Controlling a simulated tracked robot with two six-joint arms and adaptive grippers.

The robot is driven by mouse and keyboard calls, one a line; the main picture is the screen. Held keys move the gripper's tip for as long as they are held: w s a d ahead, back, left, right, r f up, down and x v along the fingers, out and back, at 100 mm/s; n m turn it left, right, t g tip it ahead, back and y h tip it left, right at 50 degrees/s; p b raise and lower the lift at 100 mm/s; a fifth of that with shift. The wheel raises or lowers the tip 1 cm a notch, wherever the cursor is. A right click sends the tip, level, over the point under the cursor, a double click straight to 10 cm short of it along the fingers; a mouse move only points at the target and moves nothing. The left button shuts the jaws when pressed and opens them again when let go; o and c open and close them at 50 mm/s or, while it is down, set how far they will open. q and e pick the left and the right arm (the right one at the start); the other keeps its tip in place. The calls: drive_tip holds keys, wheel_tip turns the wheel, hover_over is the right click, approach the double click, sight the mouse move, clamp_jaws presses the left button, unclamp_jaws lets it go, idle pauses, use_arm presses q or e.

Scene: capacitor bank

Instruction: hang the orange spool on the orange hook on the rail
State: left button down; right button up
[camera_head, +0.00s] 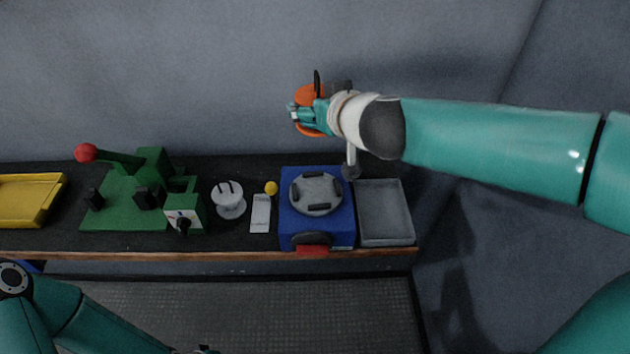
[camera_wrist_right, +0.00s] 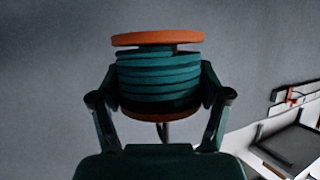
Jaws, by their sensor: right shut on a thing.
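The orange spool (camera_head: 308,94) is in my right gripper (camera_head: 318,112), above the back of the bench near the wall. In the right wrist view the spool (camera_wrist_right: 158,38) has orange end discs and a dark teal ribbed middle. The fingers of my right gripper (camera_wrist_right: 160,105) are shut on its sides. A small orange piece (camera_wrist_right: 292,96), perhaps the hook, shows on a pale rail-like strip (camera_wrist_right: 283,108) at the right of that view. The hook and rail are not clear in the head view, where my right arm covers part of the wall. Only the dark tip of my left gripper (camera_head: 205,350) shows at the bottom edge.
On the bench are a yellow tray (camera_head: 60,200), a green fixture (camera_head: 120,208) with a red-knobbed lever, a white spool-like part (camera_head: 228,207), a blue box (camera_head: 317,230) with a grey round top, and a grey tray (camera_head: 385,213). Air left of the spool is clear.

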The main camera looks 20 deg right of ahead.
wheel_tip(320, 180, down, 5)
drive_tip(key=shift+r, duration=0.1)
wheel_tip(320, 180, down, 10)
drive_tip(key=b, duration=0.7)
drive_tip(key=shift+r, duration=0.15)
drive_tip(key=shift+f+b, duration=0.8)
drive_tip(key=shift+f, duration=1.1)
drive_tip(key=shift+s+f, duration=0.15)
drive_tip(key=shift+f, duration=0.1)
drive_tip(key=shift+c, duration=0.6)
drive_tip(key=o, duration=1.1)
drive_tip(key=shift+f, duration=0.1)
drive_tip(key=o, duration=0.3)
